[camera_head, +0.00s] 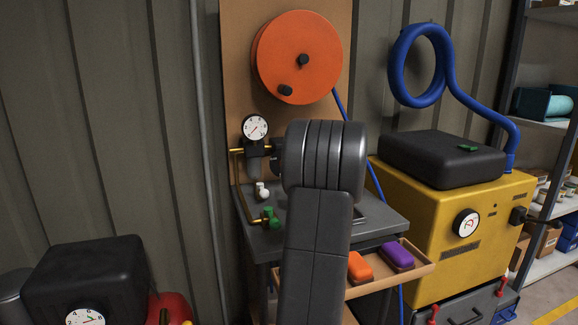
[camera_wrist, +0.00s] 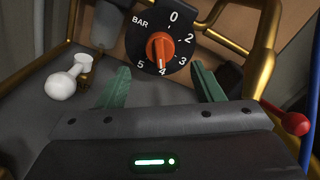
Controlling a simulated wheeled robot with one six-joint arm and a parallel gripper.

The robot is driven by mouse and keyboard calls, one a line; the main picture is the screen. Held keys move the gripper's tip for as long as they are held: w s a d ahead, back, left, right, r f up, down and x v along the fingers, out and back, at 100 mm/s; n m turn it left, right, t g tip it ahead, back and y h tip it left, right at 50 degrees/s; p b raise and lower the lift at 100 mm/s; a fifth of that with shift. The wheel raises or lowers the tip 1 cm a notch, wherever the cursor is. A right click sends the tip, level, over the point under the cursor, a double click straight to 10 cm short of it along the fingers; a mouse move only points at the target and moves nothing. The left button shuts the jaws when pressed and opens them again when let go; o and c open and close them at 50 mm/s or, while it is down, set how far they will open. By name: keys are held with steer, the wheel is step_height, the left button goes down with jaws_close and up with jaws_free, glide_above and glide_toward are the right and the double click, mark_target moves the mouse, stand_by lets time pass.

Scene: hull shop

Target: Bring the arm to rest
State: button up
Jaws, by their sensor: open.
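My gripper (camera_wrist: 160,72) shows in the wrist view with its two green fingers spread wide and nothing between them. Just beyond the fingertips is a black dial marked BAR (camera_wrist: 185,42), numbered 0 to 5. Its orange knob (camera_wrist: 159,50) has a pointer toward 4. The fingers stand left and right of the knob, apart from it. In the head view my dark grey arm rises in the middle in front of the bench, and it hides my gripper and the dial.
A white-knobbed lever (camera_wrist: 62,84) lies left of the fingers, a red-balled lever (camera_wrist: 294,123) to the right. Brass pipes (camera_wrist: 265,45) run close by. The grey bench (camera_head: 385,222) carries a gauge (camera_head: 255,127). An orange reel (camera_head: 290,50) hangs above; a yellow machine (camera_head: 430,225) stands right.

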steer(key=x, duration=0.6)
steer(key=shift+w+p, duration=0.25)
steer(key=shift+p, duration=0.1)
